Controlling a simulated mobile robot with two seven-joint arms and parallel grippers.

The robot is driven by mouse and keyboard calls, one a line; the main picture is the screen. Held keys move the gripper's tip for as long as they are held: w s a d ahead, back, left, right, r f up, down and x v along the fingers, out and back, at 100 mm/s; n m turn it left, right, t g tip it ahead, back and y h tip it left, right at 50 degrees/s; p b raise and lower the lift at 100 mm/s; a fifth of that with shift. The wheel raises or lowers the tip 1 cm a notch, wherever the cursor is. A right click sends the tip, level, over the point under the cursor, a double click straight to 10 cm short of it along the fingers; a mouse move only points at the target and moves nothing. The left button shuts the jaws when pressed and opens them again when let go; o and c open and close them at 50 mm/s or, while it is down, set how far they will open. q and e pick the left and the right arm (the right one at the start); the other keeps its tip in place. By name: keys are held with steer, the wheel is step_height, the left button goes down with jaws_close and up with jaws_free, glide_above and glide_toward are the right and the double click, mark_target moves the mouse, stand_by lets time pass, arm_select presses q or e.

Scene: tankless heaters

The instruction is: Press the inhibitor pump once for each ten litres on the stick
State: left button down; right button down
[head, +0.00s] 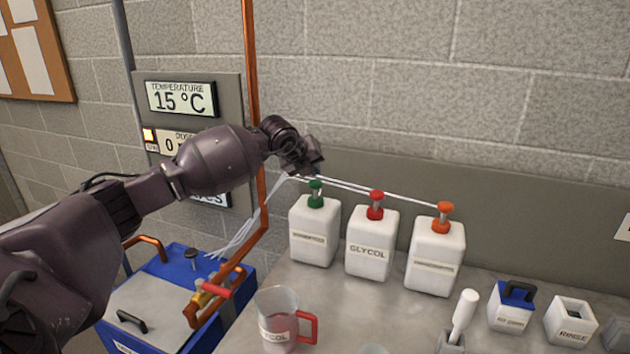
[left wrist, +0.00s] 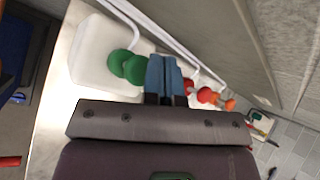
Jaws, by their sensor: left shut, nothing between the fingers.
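Three white pump bottles stand in a row by the wall: a green-topped one (head: 314,235), a red-topped one labelled GLYCOL (head: 368,245) and an orange-topped one (head: 435,260). The labels on the green-topped and orange-topped bottles are too small to read. My left gripper (head: 314,164) is shut and empty, just above the green pump head (head: 316,188). In the left wrist view its blue fingertips (left wrist: 163,75) are together close to the green pump head (left wrist: 130,67); I cannot tell whether they touch. No stick with a readable litre mark shows. My right gripper is out of view.
A clear jug with a red handle (head: 278,322) stands in front on the bench. A white-handled tool (head: 463,315) and small boxes are at right. A wall panel reads 15 °C (head: 180,99). A blue tank (head: 175,270) with copper pipes is at lower left.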

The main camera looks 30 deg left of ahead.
mark_target(313, 182)
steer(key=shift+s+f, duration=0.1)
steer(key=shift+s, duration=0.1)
